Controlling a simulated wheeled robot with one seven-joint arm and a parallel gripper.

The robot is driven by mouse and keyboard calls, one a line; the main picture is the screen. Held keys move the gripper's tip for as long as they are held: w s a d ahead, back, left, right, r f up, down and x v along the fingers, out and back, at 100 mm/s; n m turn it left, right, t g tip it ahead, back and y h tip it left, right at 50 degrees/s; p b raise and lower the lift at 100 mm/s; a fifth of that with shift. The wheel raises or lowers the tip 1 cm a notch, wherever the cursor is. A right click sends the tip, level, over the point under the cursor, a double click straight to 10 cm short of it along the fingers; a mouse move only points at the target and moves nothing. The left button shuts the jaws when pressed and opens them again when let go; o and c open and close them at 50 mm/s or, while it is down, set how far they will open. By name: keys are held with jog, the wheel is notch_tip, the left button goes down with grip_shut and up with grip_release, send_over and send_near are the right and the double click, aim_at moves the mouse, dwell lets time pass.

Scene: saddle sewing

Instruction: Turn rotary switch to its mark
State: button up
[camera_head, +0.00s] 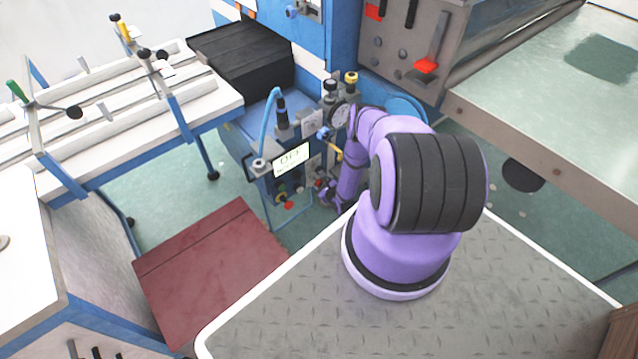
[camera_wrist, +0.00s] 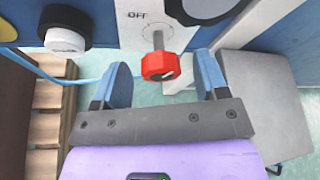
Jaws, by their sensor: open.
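The rotary switch is a red faceted knob (camera_wrist: 160,67) on a metal shaft, with a small pale mark on its face. It stands out from a light plate (camera_wrist: 132,30) that bears the word OFF. My gripper (camera_wrist: 164,73) is open, with one blue finger on each side of the red knob and a gap visible on both sides. In the head view my gripper (camera_head: 327,195) is low at the front of the blue machine, small and partly hidden by my arm. I cannot make out the knob there for certain.
A black and white knob (camera_wrist: 66,42) sits left of the switch in the wrist view. In the head view, a sign (camera_head: 291,160) and a blue hose (camera_head: 268,120) are close to my gripper. A dark red mat (camera_head: 210,265) lies on the floor at lower left.

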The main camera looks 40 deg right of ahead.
jog(key=shift+x, duration=1.1)
jog(key=c, duration=0.9)
jog(key=shift+d+m+y, duration=0.15)
jog(key=shift+m+y, duration=0.35)
jog(key=shift+m, duration=0.2)
jog(key=shift+m+y, duration=0.5)
jog(key=shift+m, duration=0.3)
jog(key=o, duration=0.9)
jog(key=shift+s+r, duration=0.1)
jog(key=shift+s, duration=0.05)
